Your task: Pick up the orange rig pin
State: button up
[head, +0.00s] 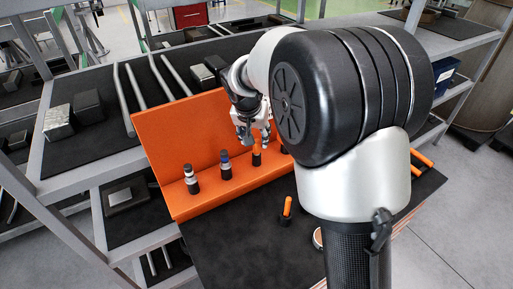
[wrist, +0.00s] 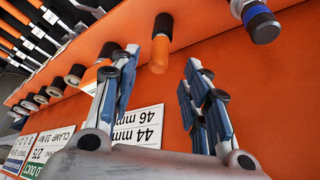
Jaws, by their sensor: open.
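In the wrist view the orange pin (wrist: 160,50) shows between and just beyond my spread fingers, with no visible contact. My gripper (wrist: 160,62) is open and empty. In the head view my gripper (head: 252,137) is just above and behind the pin, close to the back panel. Another orange piece (wrist: 92,78) lies left of the fingers in the wrist view, partly hidden by one.
Another orange piece (head: 287,207) stands on the black mat in front. My arm hides the rack's right part. Labels (wrist: 138,127) are on the panel.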

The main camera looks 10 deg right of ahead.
aim_at(257, 143)
jog(key=x, duration=0.4)
jog(key=shift+d+f, duration=0.15)
jog(key=shift+f, duration=0.25)
jog(key=shift+s, duration=0.1)
grip_shut()
